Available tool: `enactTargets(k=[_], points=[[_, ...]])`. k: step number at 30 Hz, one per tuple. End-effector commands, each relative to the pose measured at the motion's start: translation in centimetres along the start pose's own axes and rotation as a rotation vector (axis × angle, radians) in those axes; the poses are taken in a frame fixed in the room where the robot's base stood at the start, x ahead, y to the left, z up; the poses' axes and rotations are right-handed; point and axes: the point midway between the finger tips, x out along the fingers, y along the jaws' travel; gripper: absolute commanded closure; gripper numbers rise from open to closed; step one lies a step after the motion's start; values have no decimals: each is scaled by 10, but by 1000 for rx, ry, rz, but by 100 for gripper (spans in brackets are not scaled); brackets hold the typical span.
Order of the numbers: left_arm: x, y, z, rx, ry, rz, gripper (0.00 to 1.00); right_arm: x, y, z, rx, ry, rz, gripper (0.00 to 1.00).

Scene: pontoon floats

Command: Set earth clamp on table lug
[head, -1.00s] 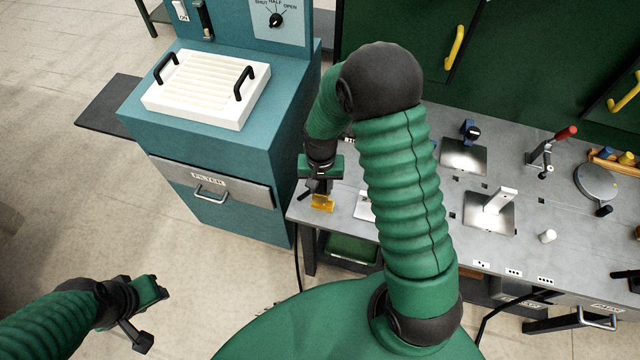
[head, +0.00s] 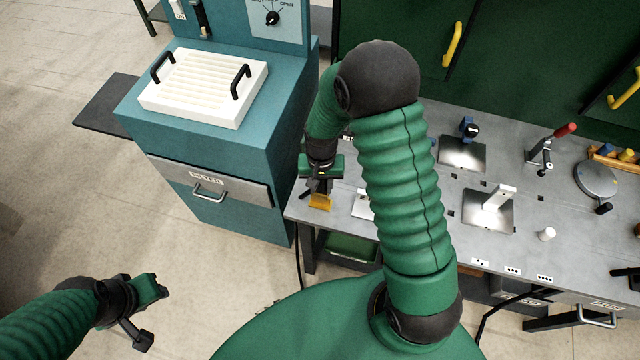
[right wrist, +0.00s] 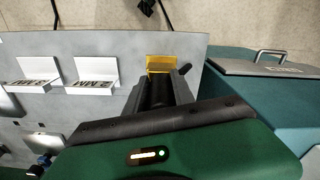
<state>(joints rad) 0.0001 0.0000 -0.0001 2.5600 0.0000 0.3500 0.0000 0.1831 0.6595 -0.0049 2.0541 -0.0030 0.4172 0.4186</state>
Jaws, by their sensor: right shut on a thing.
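My right gripper (head: 319,186) is over the left end of the grey table, pointing down. It is shut on a dark thing, probably the earth clamp (right wrist: 181,78), mostly hidden by the fingers; a short black part sticks out beside them in the right wrist view. A yellow-orange plate, probably the table lug (head: 320,202), shows just beyond the fingertips at the table's edge; it also shows in the right wrist view (right wrist: 160,63). I cannot tell whether clamp and plate touch. My left gripper (head: 142,318) hangs low at the left, away from the table; its jaw opening is unclear.
A teal cabinet (head: 205,145) with a drawer stands close left of the table (head: 400,285). White angled plates (right wrist: 95,75) with lettering stand near the right gripper. Farther right are a red-handled toggle clamp (head: 545,147) and a round grey disc (head: 596,178).

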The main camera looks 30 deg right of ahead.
Motion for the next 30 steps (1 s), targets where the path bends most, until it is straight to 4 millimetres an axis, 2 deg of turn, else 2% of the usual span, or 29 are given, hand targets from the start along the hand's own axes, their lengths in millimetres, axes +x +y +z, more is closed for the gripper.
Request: enactTargets(k=[29, 30], points=[[17, 0, 4, 0, 0, 0, 64, 27, 0, 0, 0, 2, -1, 100], [16, 0, 4, 0, 0, 0, 64, 26, 0, 0, 0, 2, -1, 66]])
